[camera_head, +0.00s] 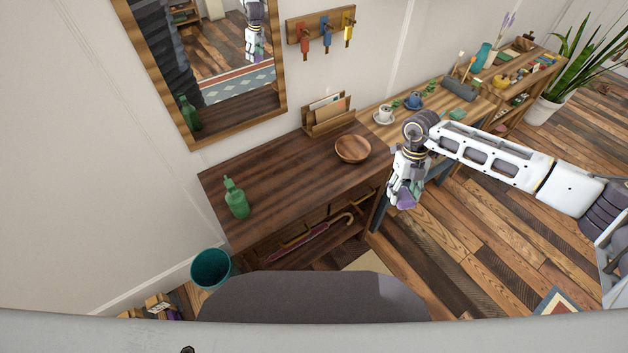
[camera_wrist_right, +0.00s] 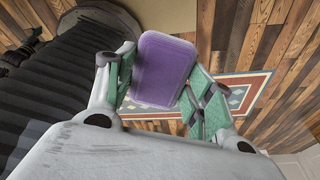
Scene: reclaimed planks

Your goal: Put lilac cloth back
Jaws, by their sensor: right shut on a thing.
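The lilac cloth (camera_head: 405,201) is in my right gripper (camera_head: 403,192), which hangs over the floor just in front of the dark wooden console, at its right end. In the right wrist view the cloth (camera_wrist_right: 162,70) shows as a folded purple pad with rounded corners, between the green-padded fingers of the right gripper (camera_wrist_right: 160,92). The gripper is shut on it, and the cloth is clear of any surface. My left gripper is in no view.
The dark console (camera_head: 280,170) holds a green bottle (camera_head: 236,200), a wooden bowl (camera_head: 352,149) and a letter holder (camera_head: 329,117). A lighter table to the right bears cups (camera_head: 384,114) and small items. A teal bin (camera_head: 210,267) stands at left.

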